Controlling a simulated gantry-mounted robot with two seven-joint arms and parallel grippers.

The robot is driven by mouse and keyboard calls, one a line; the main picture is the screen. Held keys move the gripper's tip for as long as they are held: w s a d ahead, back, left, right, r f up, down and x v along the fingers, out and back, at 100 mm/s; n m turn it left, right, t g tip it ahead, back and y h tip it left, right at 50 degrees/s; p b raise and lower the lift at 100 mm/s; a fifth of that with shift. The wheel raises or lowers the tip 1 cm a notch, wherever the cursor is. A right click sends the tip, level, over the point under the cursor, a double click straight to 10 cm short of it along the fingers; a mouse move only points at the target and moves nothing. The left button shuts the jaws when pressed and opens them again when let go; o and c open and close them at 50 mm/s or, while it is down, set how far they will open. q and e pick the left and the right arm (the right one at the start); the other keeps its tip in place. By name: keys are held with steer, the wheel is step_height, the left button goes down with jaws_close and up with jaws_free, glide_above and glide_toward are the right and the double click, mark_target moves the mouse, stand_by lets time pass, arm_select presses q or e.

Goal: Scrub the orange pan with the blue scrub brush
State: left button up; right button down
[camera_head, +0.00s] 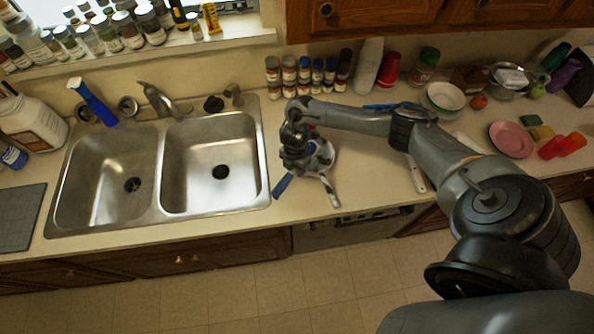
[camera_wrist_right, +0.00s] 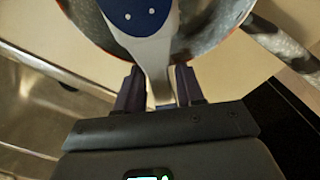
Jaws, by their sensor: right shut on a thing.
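My right gripper (camera_head: 297,160) is over the counter just right of the sink. In the right wrist view its fingers (camera_wrist_right: 160,90) are closed on the pale handle of the blue and white scrub brush (camera_wrist_right: 140,18). The brush's blue head reaches over the pan (camera_wrist_right: 222,18), which has an orange-brown edge and a grey mottled inside. I cannot tell whether the brush touches the pan. In the head view the pan (camera_head: 322,155) is partly hidden by my gripper, and its pale mottled handle points toward the counter's front edge. My left gripper is not in view.
The double sink (camera_head: 215,150) is directly left of the pan. A blue object (camera_head: 283,186) lies by the sink's right edge. Spice jars (camera_head: 305,75) stand behind my forearm. A pink plate (camera_head: 511,139) and bowls are at the right. Cabinets hang above.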

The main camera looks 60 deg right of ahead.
steer(key=shift+s+a+r+p, duration=0.1)
steer(key=shift+s+a+p, duration=0.3)
steer(key=shift+s+p, duration=0.2)
steer(key=shift+s+a+r+p, duration=0.1)
steer(key=shift+s+a+p, duration=0.25)
steer(key=shift+s+p, duration=0.2)
steer(key=shift+s+a+f+p, duration=0.1)
steer(key=shift+s+a+p, duration=0.4)
steer(key=shift+s+p, duration=0.1)
steer(key=shift+f, duration=0.1)
